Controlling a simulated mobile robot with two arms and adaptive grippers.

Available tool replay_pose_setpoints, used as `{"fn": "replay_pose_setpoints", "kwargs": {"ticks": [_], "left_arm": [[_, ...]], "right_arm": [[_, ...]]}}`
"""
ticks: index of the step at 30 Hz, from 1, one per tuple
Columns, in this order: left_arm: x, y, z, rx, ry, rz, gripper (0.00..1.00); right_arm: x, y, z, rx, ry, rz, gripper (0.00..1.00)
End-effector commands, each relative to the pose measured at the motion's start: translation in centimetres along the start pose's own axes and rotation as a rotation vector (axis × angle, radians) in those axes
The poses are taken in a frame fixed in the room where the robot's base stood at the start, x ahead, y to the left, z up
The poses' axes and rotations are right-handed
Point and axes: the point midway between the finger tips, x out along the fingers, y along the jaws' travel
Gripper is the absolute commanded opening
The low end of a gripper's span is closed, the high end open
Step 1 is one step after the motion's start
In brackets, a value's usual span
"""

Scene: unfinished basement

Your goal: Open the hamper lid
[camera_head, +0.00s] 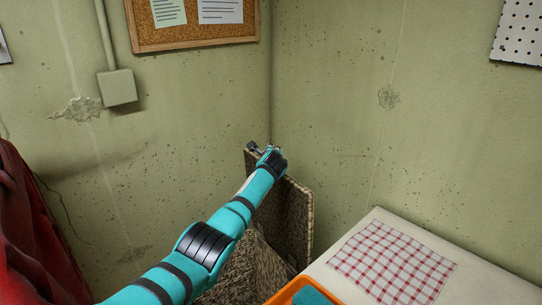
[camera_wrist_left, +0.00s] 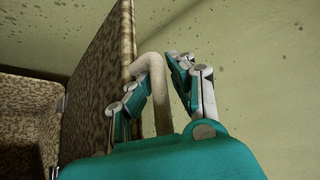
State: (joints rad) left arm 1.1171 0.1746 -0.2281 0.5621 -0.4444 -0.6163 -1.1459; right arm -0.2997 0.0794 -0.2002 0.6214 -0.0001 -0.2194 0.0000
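The woven brown hamper (camera_head: 240,274) stands in the wall corner, partly hidden by my left arm. Its lid (camera_head: 297,222) stands raised, roughly upright, with its top edge near the corner. In the left wrist view the lid (camera_wrist_left: 98,75) is a steep panel, with the hamper's open body (camera_wrist_left: 25,90) to its left. A beige looped handle (camera_wrist_left: 163,112) sticks out from the lid. My left gripper (camera_head: 263,149) is at the lid's top edge. In the left wrist view its fingers (camera_wrist_left: 166,68) close in on either side of the handle's bar. My right gripper is out of view.
Red fabric (camera_head: 35,235) hangs at the left.

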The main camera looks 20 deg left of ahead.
Motion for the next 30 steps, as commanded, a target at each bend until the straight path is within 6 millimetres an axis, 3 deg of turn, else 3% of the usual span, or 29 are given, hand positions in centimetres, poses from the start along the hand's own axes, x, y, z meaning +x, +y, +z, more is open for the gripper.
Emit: {"fn": "replay_pose_setpoints", "kwargs": {"ticks": [11,30], "left_arm": [[-1.2,-0.3,0.3,0.000,-0.007,-0.007,0.23],[-9.7,-0.6,0.2,0.000,-0.003,-0.012,0.23]], "right_arm": [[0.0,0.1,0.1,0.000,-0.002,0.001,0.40],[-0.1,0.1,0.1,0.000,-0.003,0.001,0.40]]}}
